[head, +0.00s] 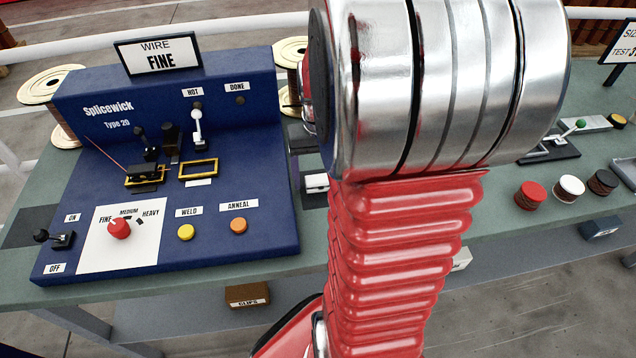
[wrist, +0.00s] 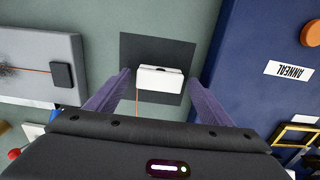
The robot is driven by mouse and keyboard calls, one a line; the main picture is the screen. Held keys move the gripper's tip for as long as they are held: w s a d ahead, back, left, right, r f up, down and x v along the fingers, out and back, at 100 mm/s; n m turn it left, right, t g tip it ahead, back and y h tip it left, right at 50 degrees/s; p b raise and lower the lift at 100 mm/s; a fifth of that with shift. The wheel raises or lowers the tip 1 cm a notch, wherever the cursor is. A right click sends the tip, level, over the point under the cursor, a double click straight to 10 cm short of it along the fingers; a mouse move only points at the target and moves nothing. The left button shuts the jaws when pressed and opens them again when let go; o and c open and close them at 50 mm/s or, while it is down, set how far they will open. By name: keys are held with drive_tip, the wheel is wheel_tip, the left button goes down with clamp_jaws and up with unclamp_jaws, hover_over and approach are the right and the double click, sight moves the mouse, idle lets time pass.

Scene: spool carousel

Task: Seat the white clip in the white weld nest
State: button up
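The white clip (wrist: 160,83) is a small white block on a dark square pad (wrist: 154,45), with an orange wire running from its lower left edge. It also shows in the head view (head: 316,187), just left of my arm. My gripper (wrist: 158,78) is open, its two purple fingers on either side of the clip with narrow gaps. The empty yellow-framed nest with a white tag (head: 198,168) is on the blue Splicewick machine. The nest beside it holds a black clip (head: 142,171) with a red wire. My arm hides the gripper in the head view.
The blue machine (head: 240,210) has lever arms above the nests, a red dial (head: 119,228), a yellow WELD button (head: 186,232) and an orange ANNEAL button (head: 239,225). A grey block (wrist: 40,65) lies left of the pad. Several coloured spools (head: 569,188) stand at right.

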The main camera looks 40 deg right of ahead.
sight(319, 178)
drive_tip(key=c, duration=1)
drive_tip(key=shift+c, duration=0.2)
wheel_tip(319, 178, up, 10)
idle(0.6)
